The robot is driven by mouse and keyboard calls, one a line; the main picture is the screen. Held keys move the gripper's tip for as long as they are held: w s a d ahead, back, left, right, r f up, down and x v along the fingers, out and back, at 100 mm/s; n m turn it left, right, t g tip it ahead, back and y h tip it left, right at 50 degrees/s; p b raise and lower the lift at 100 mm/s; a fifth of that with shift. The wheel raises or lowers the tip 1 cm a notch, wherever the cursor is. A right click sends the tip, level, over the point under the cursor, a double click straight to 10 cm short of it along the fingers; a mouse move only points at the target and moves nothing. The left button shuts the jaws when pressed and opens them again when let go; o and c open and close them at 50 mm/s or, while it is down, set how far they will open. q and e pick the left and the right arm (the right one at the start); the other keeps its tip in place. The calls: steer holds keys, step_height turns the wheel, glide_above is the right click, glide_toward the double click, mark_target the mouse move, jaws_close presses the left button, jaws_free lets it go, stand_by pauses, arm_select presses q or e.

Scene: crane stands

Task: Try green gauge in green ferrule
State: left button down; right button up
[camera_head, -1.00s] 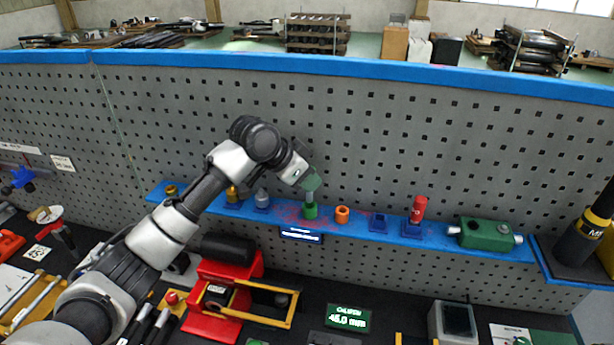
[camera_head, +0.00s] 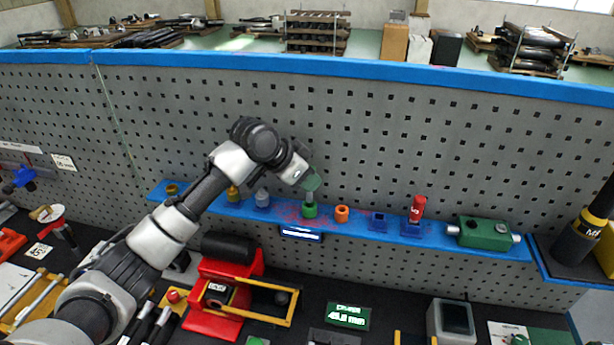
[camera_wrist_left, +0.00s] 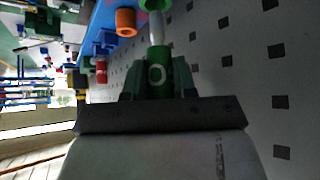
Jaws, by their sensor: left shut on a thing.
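The green gauge (camera_wrist_left: 158,72) has a green handle and a pale metal pin (camera_wrist_left: 155,32). My left gripper (camera_head: 311,181) is shut on its handle, above the blue shelf. The pin points down at the green ferrule (camera_head: 310,210), a short ring on the shelf. In the left wrist view the ferrule (camera_wrist_left: 152,4) is cut off by the top edge. The pin's end meets the ferrule's top; I cannot tell how deep it is inside. My right gripper is not in view.
An orange ferrule (camera_head: 342,214) stands just right of the green one. The blue shelf (camera_head: 460,244) also bears blue blocks (camera_head: 379,222), a red gauge (camera_head: 418,207) and a green box (camera_head: 484,234). A grey pegboard (camera_head: 430,150) rises behind. A red fixture (camera_head: 213,317) stands below.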

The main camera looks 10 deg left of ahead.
arm_select(q)
steer(key=shift+f, duration=0.45)
steer(key=shift+f+b, duration=0.4)
steer(key=shift+f, duration=0.7)
stand_by(0.5)
steer(key=shift+r, duration=0.1)
steer(key=shift+r+p, duration=0.55)
steer(key=shift+r, duration=2.7)
